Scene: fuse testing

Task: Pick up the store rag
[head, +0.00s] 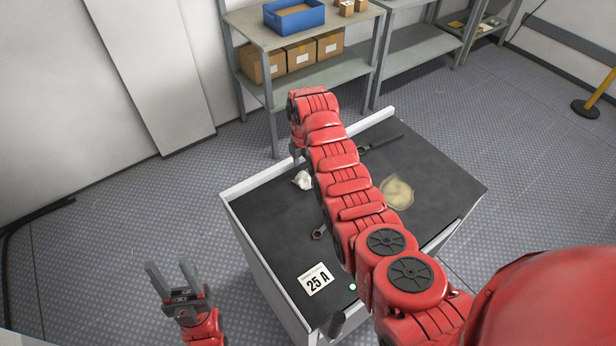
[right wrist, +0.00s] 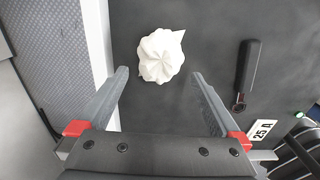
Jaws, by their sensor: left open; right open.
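The rag is a crumpled white cloth (head: 303,180) on the dark bench top (head: 265,222), near its left rim, beside my right arm. It also shows in the right wrist view (right wrist: 161,55), just beyond and between the fingertips. My right gripper (right wrist: 160,78) is open and empty above the bench, apart from the rag. In the head view my right arm hides most of that gripper. My left gripper (head: 172,276) is open and empty, off the bench at the lower left.
A beige cloth-like patch (head: 397,192) lies on the bench right of my right arm. A dark tool (head: 381,145) lies at the back. A "25 A" card (head: 316,279) and a dark-handled tool (right wrist: 247,72) lie nearby. Shelves (head: 300,40) stand behind; a white rim (head: 262,180) edges the bench.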

